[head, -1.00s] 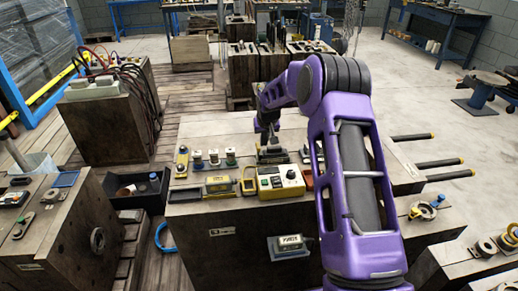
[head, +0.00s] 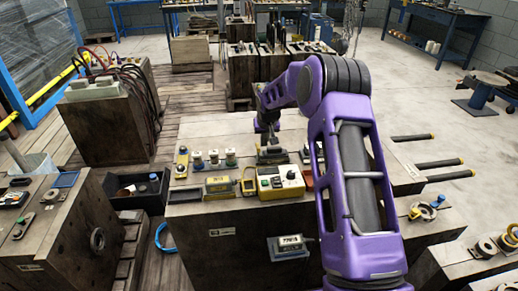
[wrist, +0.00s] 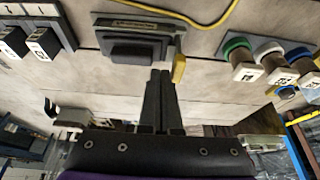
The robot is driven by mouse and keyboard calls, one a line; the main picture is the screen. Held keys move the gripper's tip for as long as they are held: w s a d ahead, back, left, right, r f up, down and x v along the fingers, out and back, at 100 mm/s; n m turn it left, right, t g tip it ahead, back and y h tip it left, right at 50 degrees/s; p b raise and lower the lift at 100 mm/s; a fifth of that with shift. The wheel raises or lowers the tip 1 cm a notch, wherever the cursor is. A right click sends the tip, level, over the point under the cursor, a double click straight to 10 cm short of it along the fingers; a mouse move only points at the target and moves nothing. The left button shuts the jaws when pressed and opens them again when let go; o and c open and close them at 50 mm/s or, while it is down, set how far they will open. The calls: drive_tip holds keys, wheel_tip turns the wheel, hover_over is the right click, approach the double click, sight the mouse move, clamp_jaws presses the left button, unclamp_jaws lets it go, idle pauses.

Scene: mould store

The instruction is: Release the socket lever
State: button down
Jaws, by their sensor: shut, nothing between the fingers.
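The socket is a dark, lidded block (wrist: 135,50) on a grey plate, fixed to the worn top of the large block. A small yellow lever (wrist: 179,68) stands at its right side in the wrist view. In the head view the socket (head: 271,157) sits below my gripper and is partly hidden by it. My gripper (wrist: 160,76) is shut and empty. Its fingertips are at the socket's edge, just left of the yellow lever in the wrist view; I cannot tell whether they touch it.
Several plugs with coloured rings (wrist: 272,62) stand beside the socket. A yellow control box (head: 280,182) with buttons sits in front of it. A yellow cable (wrist: 215,22) runs behind the socket in the wrist view. Dark bars (head: 440,168) stick out at the right.

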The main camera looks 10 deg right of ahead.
sight(258, 146)
drive_tip(key=shift+a, duration=0.15)
idle(0.6)
drive_tip(key=shift+a+f+b, duration=0.3)
drive_tip(key=shift+a+b, duration=0.2)
drive_tip(key=shift+a, duration=0.45)
drive_tip(key=shift+a+f, duration=0.1)
drive_tip(key=shift+a, duration=0.5)
drive_tip(key=shift+d, duration=0.65)
drive_tip(key=shift+r+p, duration=1.8)
drive_tip(key=shift+r, duration=1.9)
